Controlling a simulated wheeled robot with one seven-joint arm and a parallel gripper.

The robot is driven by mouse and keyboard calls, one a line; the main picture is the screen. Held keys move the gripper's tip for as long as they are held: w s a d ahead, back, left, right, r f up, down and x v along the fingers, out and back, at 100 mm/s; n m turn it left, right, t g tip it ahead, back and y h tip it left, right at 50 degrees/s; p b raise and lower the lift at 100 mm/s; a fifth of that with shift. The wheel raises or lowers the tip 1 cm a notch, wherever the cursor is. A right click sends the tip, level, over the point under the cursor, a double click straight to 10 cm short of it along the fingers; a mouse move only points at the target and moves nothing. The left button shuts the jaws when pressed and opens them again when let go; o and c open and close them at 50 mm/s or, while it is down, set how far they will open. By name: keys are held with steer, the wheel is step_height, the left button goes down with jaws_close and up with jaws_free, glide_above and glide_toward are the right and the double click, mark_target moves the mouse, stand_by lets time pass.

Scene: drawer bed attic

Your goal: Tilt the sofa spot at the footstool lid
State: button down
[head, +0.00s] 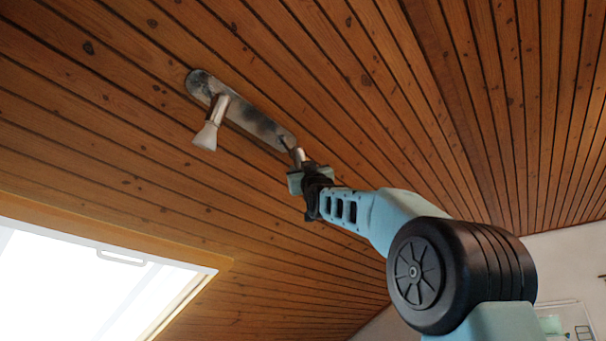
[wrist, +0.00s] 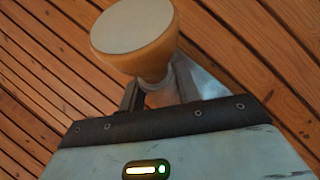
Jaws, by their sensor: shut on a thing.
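A metal ceiling bar (head: 252,118) carries two spot lamps. The left spot (head: 208,127) is free and points down, with its pale end lowest. My gripper (head: 300,172) is at the bar's right end, shut on the right spot (head: 297,154), which it mostly hides in the head view. In the wrist view this held spot (wrist: 135,38) shows a round pale face and a tapered body, with its neck between the fingers of my gripper (wrist: 158,88). I take it as the sofa spot, though nothing marks it. The footstool and its lid are out of view.
The sloped wooden plank ceiling (head: 120,120) lies close behind the bar and my gripper. A bright roof window (head: 90,285) is at the lower left. A pale wall (head: 565,260) shows at the lower right. The space below the bar looks clear.

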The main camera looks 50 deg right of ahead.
steer(key=c, duration=1)
jaws_free()
steer(key=shift+s+a+f+b, duration=0.15)
steer(key=shift+s+f+b, duration=0.1)
steer(key=shift+f+b, duration=0.25)
steer(key=b+v, duration=1.3)
steer(key=v, duration=0.3)
steer(key=shift+s+a, duration=0.15)
steer(key=shift+f, duration=0.1)
